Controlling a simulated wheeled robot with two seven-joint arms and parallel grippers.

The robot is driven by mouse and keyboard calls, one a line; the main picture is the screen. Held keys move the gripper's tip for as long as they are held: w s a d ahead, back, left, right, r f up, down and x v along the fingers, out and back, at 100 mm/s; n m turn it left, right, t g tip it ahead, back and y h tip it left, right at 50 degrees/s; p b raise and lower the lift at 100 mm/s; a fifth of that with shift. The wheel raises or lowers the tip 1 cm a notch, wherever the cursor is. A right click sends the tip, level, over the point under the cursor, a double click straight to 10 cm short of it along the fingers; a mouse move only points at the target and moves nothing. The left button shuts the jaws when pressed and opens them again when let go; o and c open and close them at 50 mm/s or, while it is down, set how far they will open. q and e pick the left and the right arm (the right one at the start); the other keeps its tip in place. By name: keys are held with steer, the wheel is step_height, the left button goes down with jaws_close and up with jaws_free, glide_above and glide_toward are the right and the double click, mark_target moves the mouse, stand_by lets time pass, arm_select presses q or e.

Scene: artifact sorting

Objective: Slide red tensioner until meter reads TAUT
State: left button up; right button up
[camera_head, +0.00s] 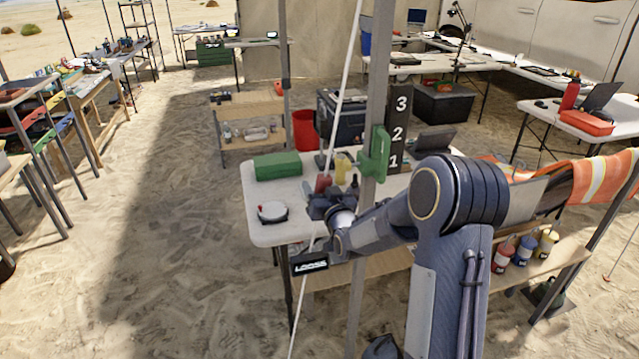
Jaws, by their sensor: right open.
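A white rope (349,60) runs slanting from the top of the head view to the ground, beside a grey pole (378,75). A small red piece, apparently the tensioner (323,183), sits on the rope line just beyond my right gripper (322,203). My right gripper is open, close to the red piece; whether the fingers are around it or only beside it I cannot tell. A small black meter (310,264) hangs low on the rope, below the gripper; its white lettering seems to read LOOSE. My left gripper is not in view.
A white table (258,222) stands behind the rope with a green box (278,166), a round white device (272,211) and a yellow piece (343,168). A green cleat (375,155) is on the pole, near my right arm. Open sand lies to the left.

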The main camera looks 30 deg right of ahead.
steer(key=shift+w+d, duration=0.1)
steer(key=shift+w, duration=0.3)
jaws_close()
steer(key=shift+d+r+b, duration=0.2)
steer(key=shift+r+b, duration=0.25)
steer(key=shift+r, duration=0.95)
jaws_free()
